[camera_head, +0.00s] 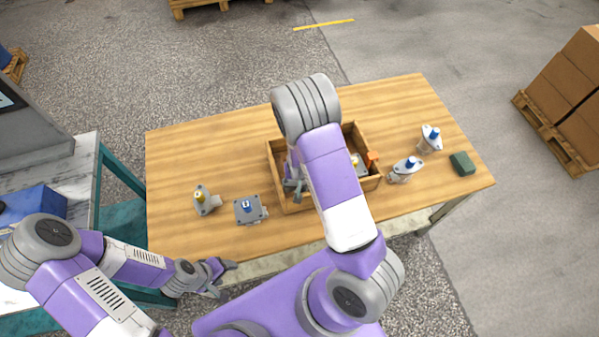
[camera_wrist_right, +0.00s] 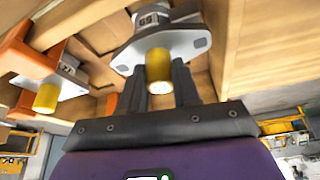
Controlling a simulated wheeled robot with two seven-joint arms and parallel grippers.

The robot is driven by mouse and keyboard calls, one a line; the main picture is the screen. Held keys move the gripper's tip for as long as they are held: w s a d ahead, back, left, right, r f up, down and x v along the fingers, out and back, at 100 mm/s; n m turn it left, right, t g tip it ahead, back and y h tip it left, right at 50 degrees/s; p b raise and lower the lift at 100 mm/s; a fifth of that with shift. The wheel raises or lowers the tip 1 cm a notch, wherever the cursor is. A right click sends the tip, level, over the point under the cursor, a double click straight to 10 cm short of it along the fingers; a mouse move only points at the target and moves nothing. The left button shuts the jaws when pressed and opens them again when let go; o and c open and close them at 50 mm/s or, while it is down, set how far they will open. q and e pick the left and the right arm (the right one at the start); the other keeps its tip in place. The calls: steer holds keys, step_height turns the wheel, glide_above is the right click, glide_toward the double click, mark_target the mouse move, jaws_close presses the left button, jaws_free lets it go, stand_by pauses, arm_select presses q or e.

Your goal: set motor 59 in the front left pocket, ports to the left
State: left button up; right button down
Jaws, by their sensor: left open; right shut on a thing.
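A wooden box with pockets (camera_head: 284,208) stands mid-table. My right gripper (camera_head: 293,186) is over its left part, largely covered by my arm in the head view. In the right wrist view, my right gripper (camera_wrist_right: 165,88) is shut on a motor with a grey oval flange (camera_wrist_right: 185,42) and yellow shaft (camera_wrist_right: 158,70). Its body carries a number label (camera_wrist_right: 152,18) that I cannot read surely. Its port direction and whether it touches the box floor are unclear. My left gripper (camera_head: 224,279) is open and empty, in front of the table's near edge.
Another yellow-shafted motor (camera_wrist_right: 48,92) sits in the box beside an orange part (camera_head: 372,157). On the table stand a yellow-shafted motor (camera_head: 203,201), a blue-shafted square-flanged motor (camera_head: 248,210), two more blue-shafted motors (camera_head: 405,168) (camera_head: 430,138) and a green block (camera_head: 462,164).

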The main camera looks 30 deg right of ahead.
steer(key=shift+f+b, duration=0.45)
steer(key=shift+f, duration=0.05)
steer(key=c, duration=0.7)
jaws_free()
steer(key=shift+c, duration=0.2)
steer(key=p+v, duration=0.2)
steer(key=v, duration=0.5)
steer(key=shift+r, duration=0.25)
steer(key=shift+s, duration=0.15)
